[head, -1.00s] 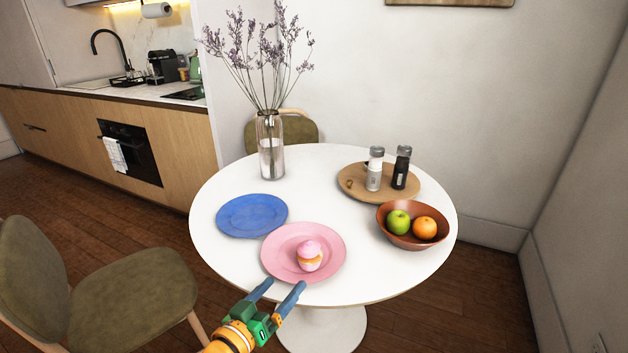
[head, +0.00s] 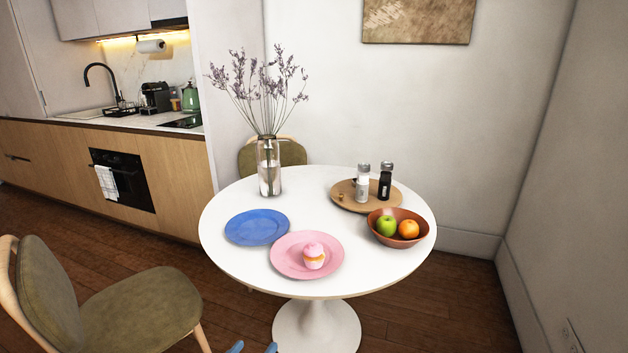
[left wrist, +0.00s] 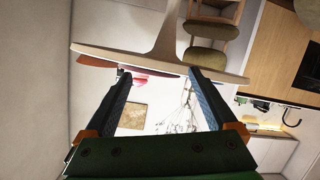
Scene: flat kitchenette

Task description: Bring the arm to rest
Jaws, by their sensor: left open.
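My left gripper (head: 254,348) shows only as two blue fingertips at the bottom edge of the head view, low in front of the table. In the left wrist view its two fingers (left wrist: 160,75) are spread apart with nothing between them. The round white table (head: 375,283) stands ahead of it, and its edge also shows in the left wrist view (left wrist: 165,63). A pink cupcake (head: 314,256) sits on the pink plate (head: 287,262) near the table's front edge. My right gripper is in neither view.
A blue plate (head: 257,228), a glass vase (head: 268,168) with dried flowers, a wooden tray (head: 345,200) with two shakers and a brown bowl (head: 380,239) with an apple and an orange stand on the table. A green chair (head: 140,308) stands at the left.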

